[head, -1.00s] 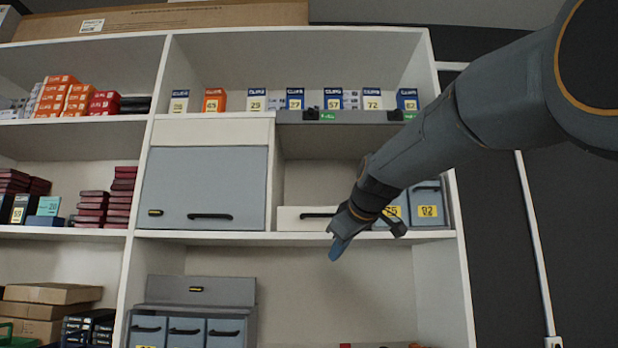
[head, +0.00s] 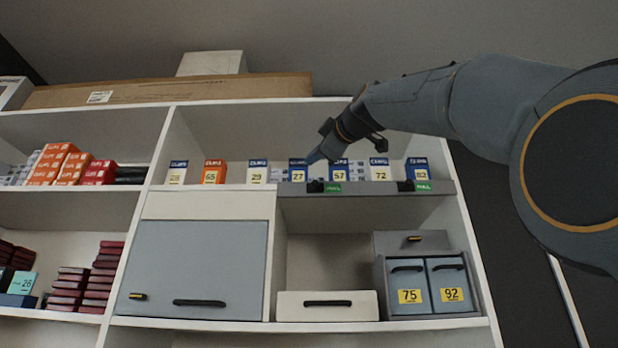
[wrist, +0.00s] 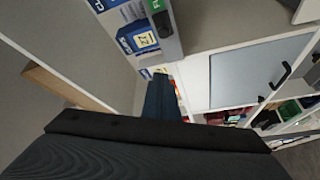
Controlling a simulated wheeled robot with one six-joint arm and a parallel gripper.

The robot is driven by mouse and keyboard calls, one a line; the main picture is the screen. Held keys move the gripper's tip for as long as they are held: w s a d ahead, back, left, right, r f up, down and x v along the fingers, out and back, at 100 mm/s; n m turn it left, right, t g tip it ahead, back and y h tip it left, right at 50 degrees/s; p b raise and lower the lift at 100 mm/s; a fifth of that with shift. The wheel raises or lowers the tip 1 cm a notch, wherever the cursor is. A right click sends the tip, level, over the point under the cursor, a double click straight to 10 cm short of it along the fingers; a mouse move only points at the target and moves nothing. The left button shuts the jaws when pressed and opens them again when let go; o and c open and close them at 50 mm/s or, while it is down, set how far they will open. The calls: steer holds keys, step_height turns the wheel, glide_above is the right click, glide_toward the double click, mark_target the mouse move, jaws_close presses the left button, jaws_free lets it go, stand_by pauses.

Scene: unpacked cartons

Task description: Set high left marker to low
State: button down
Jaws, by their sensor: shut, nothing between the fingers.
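The left marker (head: 316,187) is a small black piece on the grey front strip (head: 370,188) of the high shelf. A green label (head: 333,188) shows to its right; its word is too small to read surely. A like right marker (head: 405,186) has its own green label (head: 423,187). My gripper (head: 312,158) is shut and empty, in front of the boxes and above the left marker, apparently not touching it. In the wrist view, the gripper (wrist: 160,92) points past a black marker (wrist: 163,22) and a green label (wrist: 155,5) near the top edge.
Below are a closed grey door (head: 195,265), a white drawer (head: 327,310) and grey bins 75 (head: 408,280) and 92 (head: 450,280).

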mark_target(315, 185)
steer(key=shift+w+d, duration=0.15)
steer(key=shift+d, duration=0.05)
steer(key=p+x, duration=0.7)
steer(key=x, duration=0.3)
steer(key=d, duration=0.1)
steer(key=d+f, duration=0.1)
steer(key=d+f+b, duration=0.1)
steer(key=shift+w+d, duration=0.2)
steer(key=shift+d, duration=0.1)
